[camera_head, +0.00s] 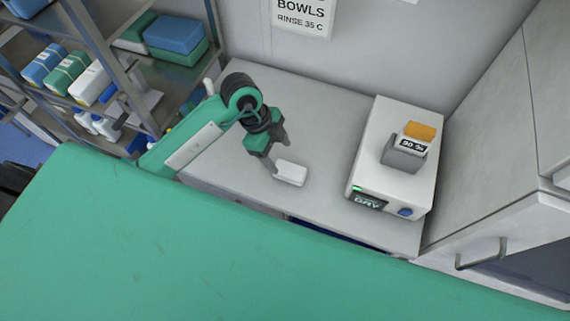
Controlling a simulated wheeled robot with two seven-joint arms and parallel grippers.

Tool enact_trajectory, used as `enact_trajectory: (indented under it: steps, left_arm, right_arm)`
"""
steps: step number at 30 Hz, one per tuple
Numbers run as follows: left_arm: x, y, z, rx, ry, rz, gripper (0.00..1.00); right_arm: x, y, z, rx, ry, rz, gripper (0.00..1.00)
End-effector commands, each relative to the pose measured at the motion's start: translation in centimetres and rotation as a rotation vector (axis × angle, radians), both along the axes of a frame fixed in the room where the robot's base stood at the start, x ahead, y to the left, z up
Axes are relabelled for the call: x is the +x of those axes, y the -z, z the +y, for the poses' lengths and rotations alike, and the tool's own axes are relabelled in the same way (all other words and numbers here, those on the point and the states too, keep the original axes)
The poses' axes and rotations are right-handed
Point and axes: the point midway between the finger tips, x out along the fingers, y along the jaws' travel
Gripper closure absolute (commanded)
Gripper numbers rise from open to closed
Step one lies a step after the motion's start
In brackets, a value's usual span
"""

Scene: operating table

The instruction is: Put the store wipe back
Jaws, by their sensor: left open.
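A small white block (291,173), which looks like a folded wipe, lies on the grey counter (310,110) left of the white machine. My left gripper (275,167) comes in from the left and points down at the block's left end. Its fingers are open, with the tips at or just beside the block; I cannot tell whether they touch it. Part of the far finger is hidden. My right gripper is not in view.
A white machine marked DRY (385,150) stands right of the block, bearing a grey labelled box (404,157) and an orange block (420,130). Shelves with coloured packs (176,35) stand at left. A green surface (180,250) fills the front. A cabinet stands right.

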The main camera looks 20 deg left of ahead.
Motion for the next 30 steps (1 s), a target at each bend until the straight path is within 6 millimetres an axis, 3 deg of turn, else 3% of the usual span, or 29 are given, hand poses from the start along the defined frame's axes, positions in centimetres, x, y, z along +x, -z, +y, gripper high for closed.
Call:
enact_trajectory:
  steps: [9,30]
  left_arm:
    - [0.1,-3.7,1.5,-0.001,0.000,0.000,0.33]
    - [0.0,-4.0,1.6,-0.001,0.000,0.002,0.33]
  right_arm:
    - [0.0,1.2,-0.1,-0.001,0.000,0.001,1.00]
    - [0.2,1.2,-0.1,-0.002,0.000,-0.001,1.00]
